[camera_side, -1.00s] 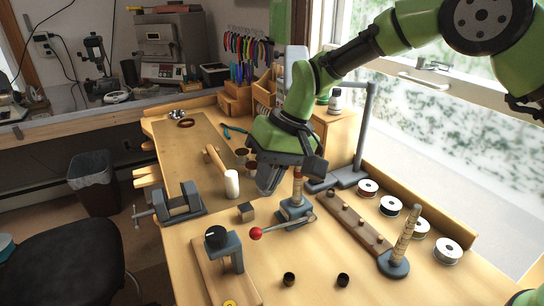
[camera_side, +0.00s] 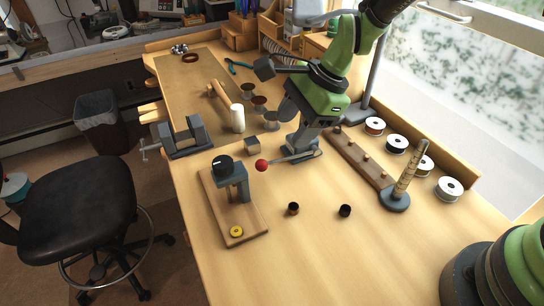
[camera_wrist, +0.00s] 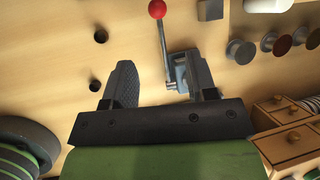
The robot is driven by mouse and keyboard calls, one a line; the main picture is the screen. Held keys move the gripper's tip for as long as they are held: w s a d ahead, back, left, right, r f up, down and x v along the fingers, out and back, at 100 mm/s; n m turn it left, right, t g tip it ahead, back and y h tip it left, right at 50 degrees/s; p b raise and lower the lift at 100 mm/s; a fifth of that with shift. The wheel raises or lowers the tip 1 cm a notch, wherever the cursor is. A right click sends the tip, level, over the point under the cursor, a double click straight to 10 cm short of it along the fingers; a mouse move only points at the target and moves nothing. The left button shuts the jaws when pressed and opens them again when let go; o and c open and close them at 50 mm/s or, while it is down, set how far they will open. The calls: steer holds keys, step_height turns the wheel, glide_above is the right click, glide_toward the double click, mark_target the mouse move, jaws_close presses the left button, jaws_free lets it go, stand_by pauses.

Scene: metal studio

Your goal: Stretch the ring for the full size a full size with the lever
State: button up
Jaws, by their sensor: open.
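The stretcher's grey base (camera_side: 315,152) stands on the bench, largely covered by my gripper (camera_side: 303,148). Its lever (camera_side: 288,160) reaches left to a red ball knob (camera_side: 262,165). In the wrist view the lever (camera_wrist: 164,38), the red knob (camera_wrist: 157,9) and part of the base (camera_wrist: 179,72) show. There my gripper (camera_wrist: 160,62) is open, its fingers apart, with the right finger overlapping the base in the picture. I cannot tell whether it touches. The stretcher's post is hidden now, and I cannot make out a ring on it.
A ring mandrel (camera_side: 405,172) and a pegged wooden rail (camera_side: 362,160) stand to the right, before wire spools (camera_side: 397,143). A dial stand (camera_side: 238,185) and a vise (camera_side: 184,138) are left.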

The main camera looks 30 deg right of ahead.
mark_target(271, 162)
steer(key=x, duration=0.9)
steer(key=shift+a+f, duration=0.15)
steer(key=shift+f, duration=0.2)
steer(key=shift+c, duration=0.2)
jaws_close()
